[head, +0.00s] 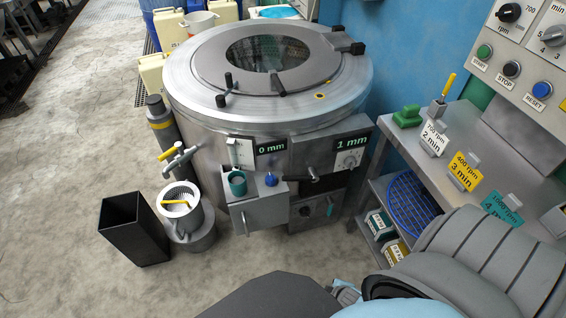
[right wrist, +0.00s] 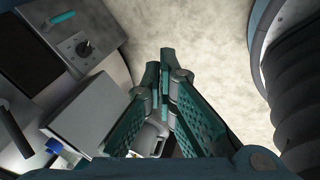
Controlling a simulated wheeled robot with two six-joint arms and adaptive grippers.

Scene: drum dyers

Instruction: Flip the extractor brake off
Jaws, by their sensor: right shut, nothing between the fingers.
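The steel drum extractor (head: 270,75) stands in the middle of the head view, its round lid ringed by black clamps and handles. Its front has 0 mm and 1 mm readouts, a black lever (head: 314,181) and a lower panel with a black knob (head: 330,209). I cannot tell for sure which control is the brake. My right gripper (right wrist: 161,70) shows in the right wrist view, its teal fingers closed together and empty. A grey panel with a black knob (right wrist: 85,48) is left of the fingertips, apart from them. My left gripper is not in view.
A grey box with a blue knob (head: 270,180) juts from the extractor's front. A black bin (head: 134,228) and a metal pot (head: 183,205) stand on the floor at left. A bench (head: 500,165) with rpm cards and a yellow-handled lever (head: 447,88) is at right.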

